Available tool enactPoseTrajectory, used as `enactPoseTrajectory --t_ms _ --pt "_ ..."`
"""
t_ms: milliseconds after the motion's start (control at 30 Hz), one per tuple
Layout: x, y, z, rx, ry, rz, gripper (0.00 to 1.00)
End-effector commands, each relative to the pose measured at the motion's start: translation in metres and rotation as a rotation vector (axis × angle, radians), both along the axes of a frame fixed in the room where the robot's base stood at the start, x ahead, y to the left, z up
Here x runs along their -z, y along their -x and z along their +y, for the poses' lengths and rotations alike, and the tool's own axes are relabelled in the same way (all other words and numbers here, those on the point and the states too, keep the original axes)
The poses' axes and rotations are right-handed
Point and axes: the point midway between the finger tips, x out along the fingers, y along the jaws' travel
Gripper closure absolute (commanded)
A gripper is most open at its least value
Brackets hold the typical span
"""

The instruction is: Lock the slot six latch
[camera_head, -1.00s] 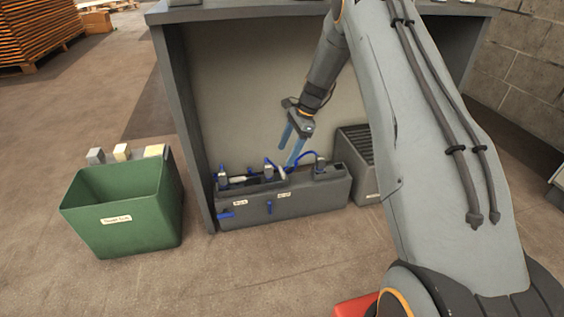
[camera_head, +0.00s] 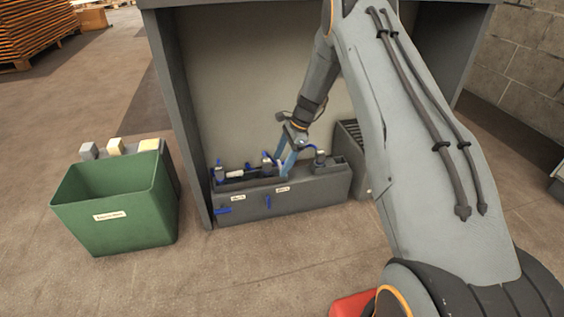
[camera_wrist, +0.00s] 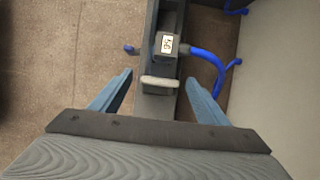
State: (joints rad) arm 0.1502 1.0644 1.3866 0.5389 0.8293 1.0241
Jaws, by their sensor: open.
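A long dark grey bench unit (camera_head: 315,189) stands low in the bay, with small blocks, blue hoses and blue levers. One blue lever (camera_head: 268,202) is on its front, another (camera_head: 222,211) is at its left end. My gripper (camera_head: 285,166) is open over the unit's middle, tilted down. In the wrist view, my gripper (camera_wrist: 159,79) has its blue fingers apart on either side of a pale tab (camera_wrist: 160,83), with nothing held. Beyond the tab is a dark block (camera_wrist: 166,59) with a white label too small to read surely. I cannot tell which part is the slot six latch.
A green bin (camera_head: 118,232) stands at the left, with small pale blocks (camera_head: 115,147) behind it. A grey slatted box (camera_head: 350,143) is right of the unit. Grey bay walls (camera_head: 172,130) rise beside and behind.

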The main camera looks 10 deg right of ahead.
Motion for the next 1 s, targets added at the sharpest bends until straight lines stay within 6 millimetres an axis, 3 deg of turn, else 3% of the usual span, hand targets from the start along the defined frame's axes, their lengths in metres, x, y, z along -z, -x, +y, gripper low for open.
enactPoseTrajectory --t_ms 67,333,667,1000 --pt "-0.0005 0.0 -0.0003 0.0 0.0 0.0 0.31" --pt "-0.0007 0.0 -0.0005 0.0 0.0 0.0 0.72" --pt "-0.0007 -0.0006 -0.0002 -0.049 0.0 -0.001 0.72" --pt "-0.0002 -0.0034 0.0 -0.29 0.001 -0.002 0.72"
